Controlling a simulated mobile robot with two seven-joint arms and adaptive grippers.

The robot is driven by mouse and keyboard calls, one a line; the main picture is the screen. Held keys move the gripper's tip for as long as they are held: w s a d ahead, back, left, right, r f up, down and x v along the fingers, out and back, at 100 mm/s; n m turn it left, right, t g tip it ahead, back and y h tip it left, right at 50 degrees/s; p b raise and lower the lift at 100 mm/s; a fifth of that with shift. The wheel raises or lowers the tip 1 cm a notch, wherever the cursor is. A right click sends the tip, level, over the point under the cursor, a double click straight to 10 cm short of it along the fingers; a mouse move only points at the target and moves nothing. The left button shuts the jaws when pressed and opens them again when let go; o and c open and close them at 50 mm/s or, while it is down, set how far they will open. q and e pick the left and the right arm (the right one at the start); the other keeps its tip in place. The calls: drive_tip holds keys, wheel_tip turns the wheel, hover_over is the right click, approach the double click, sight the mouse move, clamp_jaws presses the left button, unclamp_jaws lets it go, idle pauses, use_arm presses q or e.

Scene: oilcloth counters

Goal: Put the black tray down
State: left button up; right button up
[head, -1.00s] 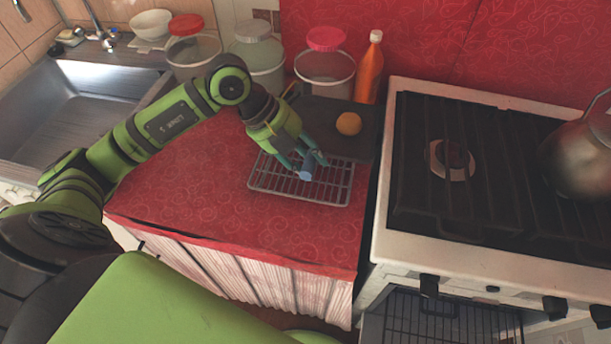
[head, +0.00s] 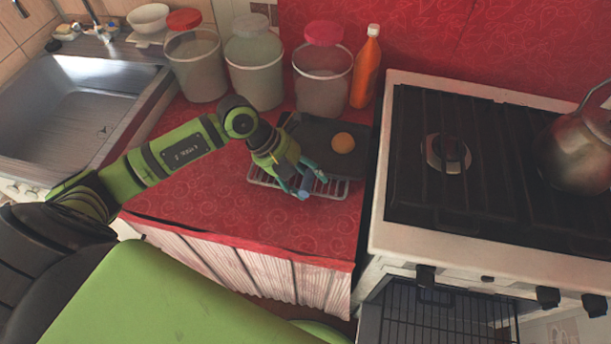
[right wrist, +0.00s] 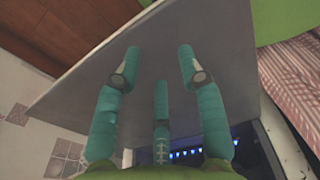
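The black tray (head: 317,132) is a flat dark tray in the head view. It lies between the jars and the stove, its near part over the wire rack (head: 337,190). An orange round fruit (head: 343,142) sits on it. My left gripper (head: 304,187) is at the tray's near left edge with its teal fingers closed in on it. A small blue-grey piece shows at the fingertips; I cannot tell what it is. Whether the tray touches the rack is hidden. My right gripper (right wrist: 160,75) shows in the right wrist view, fingers apart and empty, before a broad grey surface.
Lidded jars (head: 255,75) and an orange bottle (head: 366,68) stand along the back of the red counter (head: 200,190). The stove (head: 480,160) with a kettle (head: 578,150) borders the right. A sink (head: 75,110) is at left. The counter's left front is clear.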

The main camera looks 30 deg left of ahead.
use_arm(q)
drive_tip(key=shift+r, duration=0.1)
drive_tip(key=shift+a+r+p, duration=0.15)
drive_tip(key=shift+r+p, duration=0.15)
use_arm(e)
drive_tip(key=shift+a+r, duration=0.1)
drive_tip(key=shift+r, duration=0.2)
use_arm(q)
drive_tip(key=p+v, duration=0.7)
drive_tip(key=v, duration=0.4)
use_arm(e)
wheel_tip(320, 180, up, 7)
use_arm(q)
drive_tip(key=shift+a, duration=0.1)
use_arm(e)
drive_tip(key=shift+s, duration=0.1)
